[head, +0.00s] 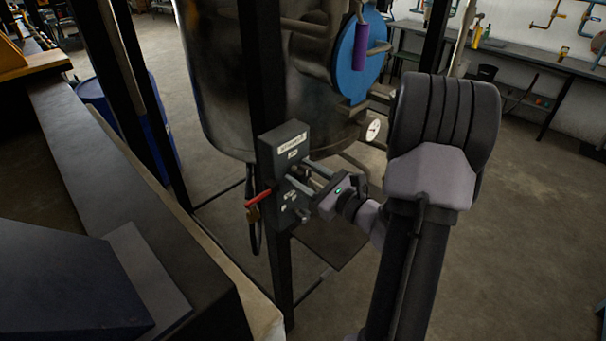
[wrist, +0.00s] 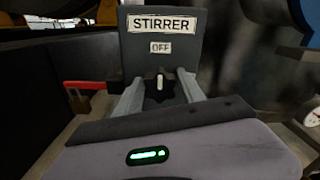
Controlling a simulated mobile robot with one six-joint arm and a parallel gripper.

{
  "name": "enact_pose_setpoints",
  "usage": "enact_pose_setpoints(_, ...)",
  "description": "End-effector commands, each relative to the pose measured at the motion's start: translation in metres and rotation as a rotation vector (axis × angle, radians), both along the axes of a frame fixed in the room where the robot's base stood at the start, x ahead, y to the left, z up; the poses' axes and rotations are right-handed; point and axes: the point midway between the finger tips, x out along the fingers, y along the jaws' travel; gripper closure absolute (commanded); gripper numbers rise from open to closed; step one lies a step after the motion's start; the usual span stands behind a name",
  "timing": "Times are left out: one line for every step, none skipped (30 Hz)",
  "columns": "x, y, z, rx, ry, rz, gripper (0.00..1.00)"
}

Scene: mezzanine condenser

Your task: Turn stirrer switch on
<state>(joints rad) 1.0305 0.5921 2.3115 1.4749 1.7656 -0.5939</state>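The stirrer switch box (head: 284,143) is a dark grey box on a black upright post. In the wrist view, the box (wrist: 190,52) carries a "STIRRER" label and a smaller "OFF" label. Below them is a black rotary knob (wrist: 158,86) with a pale mark standing about upright. My gripper (head: 303,174) is at the box front, reaching in from the right. In the wrist view, my gripper's fingers (wrist: 159,91) stand one on each side of the knob, with visible gaps. Whether the fingertips touch the box is unclear. In the head view the knob is hidden.
A red lever (head: 258,199) with a brass padlock (head: 253,214) is just left of the gripper. Behind stand a metal tank (head: 222,90) and a pressure gauge (head: 373,130). Open floor (head: 510,220) lies at right.

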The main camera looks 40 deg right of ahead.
Motion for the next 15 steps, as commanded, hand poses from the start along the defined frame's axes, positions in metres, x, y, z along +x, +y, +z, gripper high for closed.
enact_pose_setpoints(-0.0001, 0.0, 0.0, 0.0, 0.0, 0.0, 0.65)
enact_pose_setpoints(-0.0001, 0.0, 0.0, 0.0, 0.0, 0.0, 0.71)
enact_pose_setpoints(-0.0001, 0.0, 0.0, 0.0, 0.0, 0.0, 0.79)
enact_pose_setpoints(-0.0002, 0.0, 0.0, 0.0, 0.0, 0.0, 0.85)
enact_pose_setpoints(-0.0002, 0.0, 0.0, 0.0, 0.0, 0.0, 0.91)
enact_pose_setpoints(-0.0002, 0.0, 0.0, 0.0, 0.0, 0.0, 0.99)
enact_pose_setpoints(-0.0002, 0.0, 0.0, 0.0, 0.0, 0.0, 1.0)
enact_pose_setpoints(-0.0002, 0.0, 0.0001, 0.0, 0.0, 0.0, 1.0)
enact_pose_setpoints(-0.0002, -0.0001, 0.0001, 0.002, 0.0, 0.0, 1.0)
enact_pose_setpoints(-0.0003, -0.0001, 0.0002, 0.004, 0.0, 0.0, 1.0)
enact_pose_setpoints(-0.0003, 0.0, 0.0003, 0.007, 0.001, 0.0, 1.0)
enact_pose_setpoints(-0.0003, 0.0, 0.0005, 0.013, 0.001, 0.0, 1.0)
enact_pose_setpoints(-0.0003, 0.0, 0.0006, 0.02, 0.002, 0.0, 1.0)
enact_pose_setpoints(-0.0003, 0.0, 0.0008, 0.028, 0.002, 0.0, 1.0)
enact_pose_setpoints(-0.0003, 0.0001, 0.0011, 0.042, 0.003, 0.0, 1.0)
